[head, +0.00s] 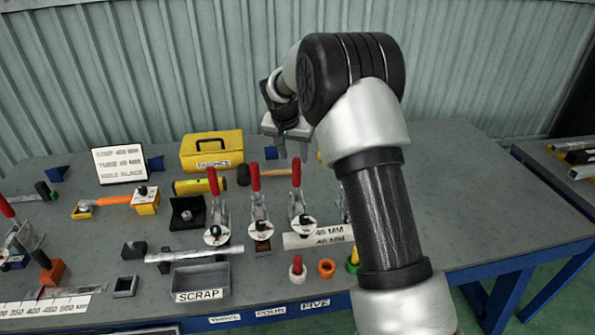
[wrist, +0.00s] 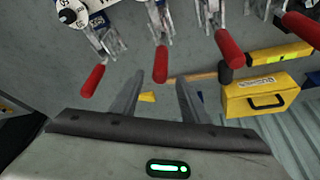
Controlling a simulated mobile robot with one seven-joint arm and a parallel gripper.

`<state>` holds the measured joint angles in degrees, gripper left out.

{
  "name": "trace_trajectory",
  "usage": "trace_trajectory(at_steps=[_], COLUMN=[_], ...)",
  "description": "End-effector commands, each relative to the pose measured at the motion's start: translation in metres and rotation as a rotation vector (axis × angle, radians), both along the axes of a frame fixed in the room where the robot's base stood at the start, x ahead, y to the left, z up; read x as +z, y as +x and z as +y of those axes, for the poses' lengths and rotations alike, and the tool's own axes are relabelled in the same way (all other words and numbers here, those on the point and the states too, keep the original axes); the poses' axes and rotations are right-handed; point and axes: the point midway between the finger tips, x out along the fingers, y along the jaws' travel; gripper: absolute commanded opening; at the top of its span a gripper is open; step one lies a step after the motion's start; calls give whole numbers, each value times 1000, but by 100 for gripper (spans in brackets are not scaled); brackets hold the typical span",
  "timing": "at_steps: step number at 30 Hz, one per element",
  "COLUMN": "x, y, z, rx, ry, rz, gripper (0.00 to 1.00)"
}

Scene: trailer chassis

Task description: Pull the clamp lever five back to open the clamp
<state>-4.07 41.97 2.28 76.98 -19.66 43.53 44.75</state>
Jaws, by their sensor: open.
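Several toggle clamps with red levers stand in a row on the bench. The lever roughly in line with the edge label reading FIVE (head: 315,303) seems to be lever five (head: 296,174); it stands upright. In the wrist view, this red lever (wrist: 160,64) shows between my fingertips, with its clamp at the top edge. My gripper (head: 293,152) is open and empty, just above and behind the lever's top in the head view; its fingers also show in the wrist view (wrist: 158,85). I cannot tell whether either finger touches the lever.
Neighbouring red levers stand close on both sides, one at left (head: 255,177), another at right (wrist: 92,80) mostly hidden by my arm in the head view. A hammer (head: 265,172) and yellow toolbox (head: 212,150) lie behind. The bench's right side is clear.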

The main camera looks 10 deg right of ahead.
Motion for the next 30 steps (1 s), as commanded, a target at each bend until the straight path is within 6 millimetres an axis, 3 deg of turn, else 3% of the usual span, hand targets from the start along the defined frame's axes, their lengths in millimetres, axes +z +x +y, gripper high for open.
trace_trajectory(at_steps=[9, 15, 28, 30], x=[-64, -90, -101, -101], y=[23, 34, 38, 38], z=[-12, -18, -19, -19], rx=[0, -1, -1, -1], ry=[1, 1, 1, 1], rz=[2, -1, -1, -1], gripper=[41, 41, 41, 33])
